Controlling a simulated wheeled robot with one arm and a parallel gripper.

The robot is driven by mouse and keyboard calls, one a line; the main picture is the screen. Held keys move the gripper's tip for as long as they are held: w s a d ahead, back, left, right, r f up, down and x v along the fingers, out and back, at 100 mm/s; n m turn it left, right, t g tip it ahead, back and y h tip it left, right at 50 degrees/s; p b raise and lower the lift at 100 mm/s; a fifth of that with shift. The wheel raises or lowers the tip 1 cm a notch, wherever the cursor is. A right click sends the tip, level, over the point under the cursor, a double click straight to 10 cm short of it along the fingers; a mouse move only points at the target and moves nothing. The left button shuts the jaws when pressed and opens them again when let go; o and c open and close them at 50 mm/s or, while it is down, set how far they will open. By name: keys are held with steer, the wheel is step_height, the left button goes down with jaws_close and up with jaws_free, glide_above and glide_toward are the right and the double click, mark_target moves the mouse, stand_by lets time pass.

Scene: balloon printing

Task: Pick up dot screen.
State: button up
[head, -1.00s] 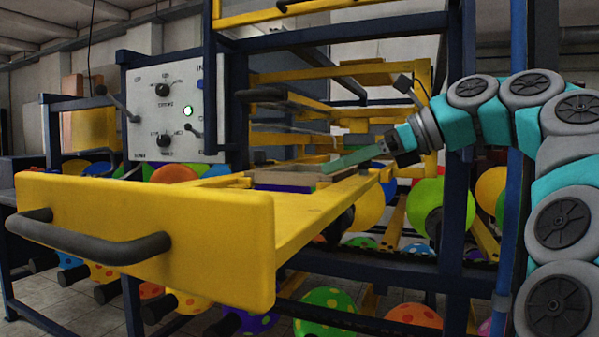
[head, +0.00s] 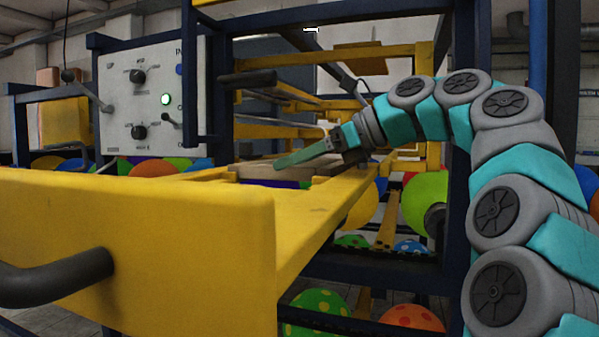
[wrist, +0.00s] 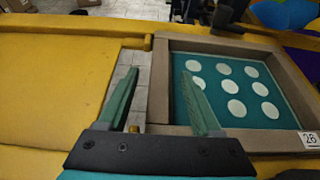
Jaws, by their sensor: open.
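The dot screen (wrist: 232,96) is a teal panel with several white dots in a brown wooden frame. It fills the right half of the wrist view and lies flat in the yellow drawer. In the head view its frame (head: 255,172) is seen edge-on and partly hidden by my gripper (head: 284,162). My gripper (wrist: 158,72) is open over the frame's left rail. In the wrist view one finger is over the gap left of the rail and the other over the panel's left side. I cannot tell whether the fingers touch it.
The yellow drawer (head: 150,235) is pulled out, with a dark handle (head: 60,275) in front. A label reading 26 (wrist: 309,139) is at the frame's corner. Dark blue rack posts (head: 457,140) stand close to my arm. A control panel (head: 150,95) is at the left.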

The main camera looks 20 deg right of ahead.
steer(key=shift+x, duration=0.85)
jaws_close()
